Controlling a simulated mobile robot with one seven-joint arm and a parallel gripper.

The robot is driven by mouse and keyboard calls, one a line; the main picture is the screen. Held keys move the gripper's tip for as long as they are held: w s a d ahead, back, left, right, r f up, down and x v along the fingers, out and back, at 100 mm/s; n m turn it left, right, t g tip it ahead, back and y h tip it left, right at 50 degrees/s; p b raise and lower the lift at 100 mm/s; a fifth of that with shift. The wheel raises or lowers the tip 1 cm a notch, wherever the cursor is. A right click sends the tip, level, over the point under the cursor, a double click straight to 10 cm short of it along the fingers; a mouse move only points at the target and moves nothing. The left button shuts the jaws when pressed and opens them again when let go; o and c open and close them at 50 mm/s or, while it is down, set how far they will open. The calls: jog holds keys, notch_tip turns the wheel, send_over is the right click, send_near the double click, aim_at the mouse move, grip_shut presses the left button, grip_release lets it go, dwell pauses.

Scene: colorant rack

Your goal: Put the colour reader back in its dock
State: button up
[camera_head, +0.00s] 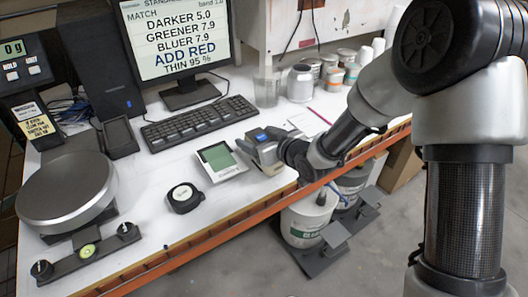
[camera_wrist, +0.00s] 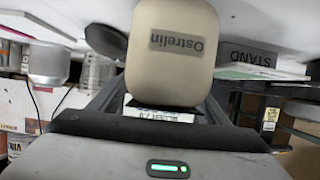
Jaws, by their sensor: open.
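A beige, rounded device (camera_wrist: 178,50) with a dark label, which looks like the colour reader, fills the middle of the wrist view. In the head view it appears as a small grey-beige body with a blue patch (camera_head: 259,136) near the front edge of the bench. My gripper (camera_head: 266,150) is open at this device, its fingers on either side in the wrist view (camera_wrist: 165,95). I cannot tell whether they touch it. A black, slanted cradle (camera_head: 119,138) in front of the black speaker-like box may be the dock; it looks empty.
A white device with a screen (camera_head: 221,161) lies left of my gripper, and a round black puck (camera_head: 185,197) nearer the front. A keyboard (camera_head: 199,122), a monitor (camera_head: 180,40) and a round scale plate (camera_head: 67,192) surround them. Cans and cups (camera_head: 300,82) stand behind.

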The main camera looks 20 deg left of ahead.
jog(key=shift+w+a, duration=0.1)
grip_shut()
dwell(0.3)
